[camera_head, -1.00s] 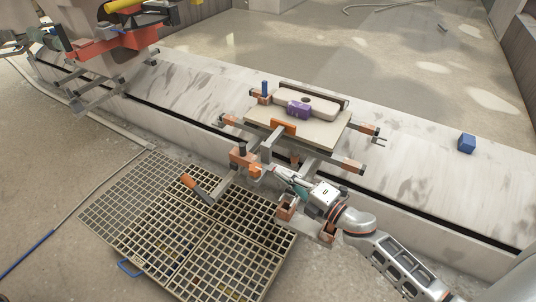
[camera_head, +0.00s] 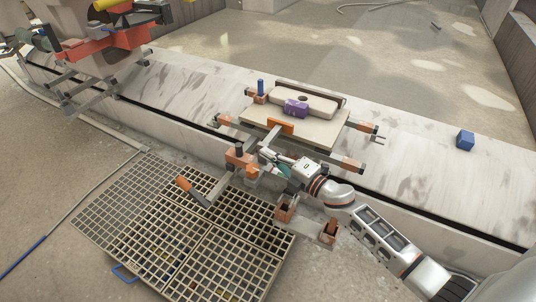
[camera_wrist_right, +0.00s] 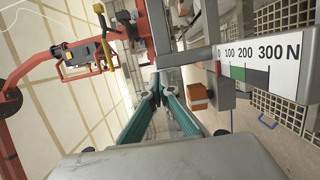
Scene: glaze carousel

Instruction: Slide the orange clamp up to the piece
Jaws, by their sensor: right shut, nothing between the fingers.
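The orange clamp (camera_head: 281,126) is a small upright block at the near edge of a cream board (camera_head: 325,133). On the board lies the piece (camera_head: 318,104), a pale rounded bar with a purple block (camera_head: 296,109) at its near side. A gap shows between the orange clamp and the piece. My right gripper (camera_head: 268,157) is at the grey rail on the near side of the board, below the clamp and apart from it. In the right wrist view its teal fingers (camera_wrist_right: 157,78) are together with nothing held. My left gripper is out of view.
An orange-handled lever (camera_head: 192,190) sticks out over a floor grating (camera_head: 150,225). A force scale (camera_wrist_right: 262,50) marked to 300 N is close on the right in the wrist view. A blue cube (camera_head: 465,140) sits on the ledge. A red machine (camera_head: 110,40) stands at upper left.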

